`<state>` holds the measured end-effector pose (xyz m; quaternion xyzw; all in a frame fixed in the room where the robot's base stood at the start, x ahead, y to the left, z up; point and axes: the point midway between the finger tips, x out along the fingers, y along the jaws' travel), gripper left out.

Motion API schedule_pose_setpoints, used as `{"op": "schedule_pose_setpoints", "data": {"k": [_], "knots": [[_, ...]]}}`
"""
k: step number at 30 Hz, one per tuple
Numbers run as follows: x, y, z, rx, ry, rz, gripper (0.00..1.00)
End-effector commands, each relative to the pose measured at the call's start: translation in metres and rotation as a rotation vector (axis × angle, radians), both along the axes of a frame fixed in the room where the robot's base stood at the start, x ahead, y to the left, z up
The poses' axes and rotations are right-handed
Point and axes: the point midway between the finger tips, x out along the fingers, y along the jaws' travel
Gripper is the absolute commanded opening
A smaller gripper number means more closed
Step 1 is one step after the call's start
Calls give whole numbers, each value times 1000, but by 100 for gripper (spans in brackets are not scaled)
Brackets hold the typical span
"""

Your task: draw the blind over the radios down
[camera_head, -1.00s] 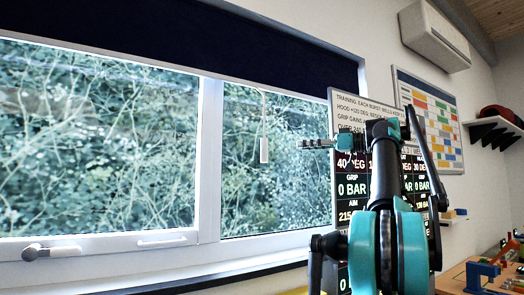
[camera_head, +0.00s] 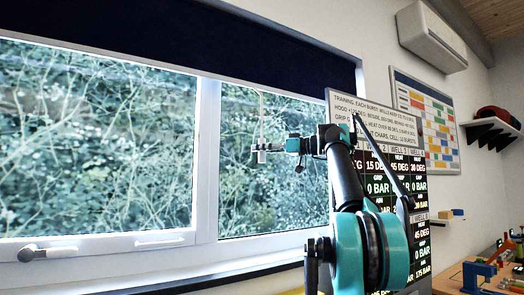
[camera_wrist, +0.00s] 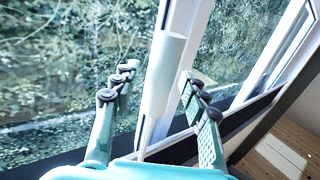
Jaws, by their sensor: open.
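The dark navy blind (camera_head: 180,35) is rolled mostly up and covers only the top strip of the window. A thin white cord (camera_head: 262,112) hangs from its lower edge and ends in a pale cylindrical pull. In the wrist view the pull (camera_wrist: 164,70) stands between the two fingers, with a gap on each side. The radios cannot be made out.
The window frame (camera_head: 207,160) and sill (camera_head: 160,262) lie behind and below my gripper. A sign panel with display readouts (camera_head: 400,140) stands behind my arm. A wall planner (camera_head: 430,115), an air conditioner (camera_head: 431,37) and a shelf (camera_head: 492,130) are on the right wall.

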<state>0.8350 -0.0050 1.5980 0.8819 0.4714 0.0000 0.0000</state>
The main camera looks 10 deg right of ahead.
Motion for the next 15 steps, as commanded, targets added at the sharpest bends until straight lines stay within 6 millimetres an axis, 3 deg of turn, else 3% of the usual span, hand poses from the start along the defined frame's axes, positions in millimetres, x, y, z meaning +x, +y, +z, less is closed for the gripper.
{"op": "schedule_pose_setpoints", "data": {"k": [9, 15], "knots": [[1, 2, 0, 0, 0, 0, 44], [1, 2, 0, 0, 0, 0, 20]]}}
